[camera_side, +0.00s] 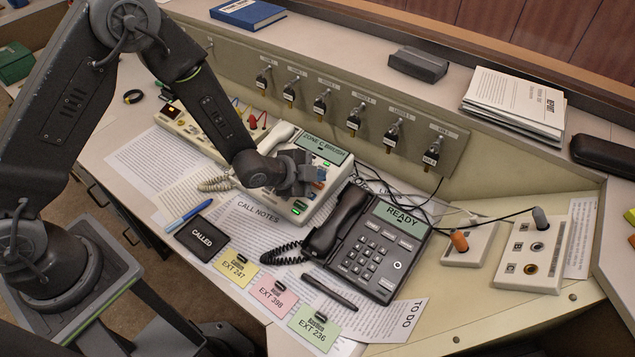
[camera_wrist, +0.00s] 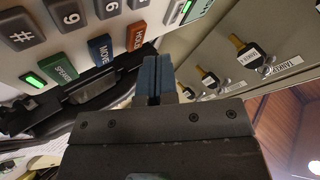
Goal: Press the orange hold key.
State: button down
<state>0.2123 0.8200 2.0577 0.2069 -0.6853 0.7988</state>
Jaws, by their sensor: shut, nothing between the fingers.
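The orange hold key (camera_wrist: 135,36) is on the white phone's key panel in the wrist view, next to the blue move key (camera_wrist: 101,49) and the green spare key (camera_wrist: 62,66). In the side view the white phone (camera_side: 329,205), with the display "ZONE C BRUSH" (camera_side: 324,150), is partly hidden by my gripper (camera_side: 300,174), which is low over its keys. In the wrist view my gripper (camera_wrist: 153,72) has its fingers together and empty, with the tips just below and right of the orange key. I cannot tell whether they touch the panel.
A black phone (camera_side: 371,240) showing "READY" stands to the right. A row of hanging plugs (camera_side: 321,101) lines the panel behind. The white handset (camera_side: 268,165) lies left of my gripper.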

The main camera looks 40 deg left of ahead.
jog(key=shift+f, duration=0.2)
dwell(0.7)
jog(key=shift+w+f, duration=0.1)
jog(key=shift+f, duration=0.15)
jog(key=shift+f, duration=0.35)
dwell(0.6)
jog(key=shift+r, duration=0.8)
jog(key=shift+s+r, duration=0.25)
jog(key=shift+r, duration=1)
jog(key=shift+s+r, duration=0.25)
jog(key=shift+r, duration=0.95)
